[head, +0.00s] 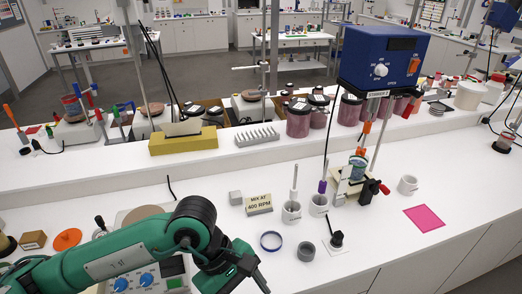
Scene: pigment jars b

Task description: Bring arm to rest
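My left arm, green with dark joints, comes in from the lower left and reaches over the front of the white bench. My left gripper (253,280) is dark and points down at the bottom edge of the head view. Its fingertips are at or past the edge, so whether it is open or shut does not show. Nothing is seen held in it. My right gripper is not in view.
A pink sheet (424,218) lies at right. My arm partly covers a device with blue knobs (146,280).

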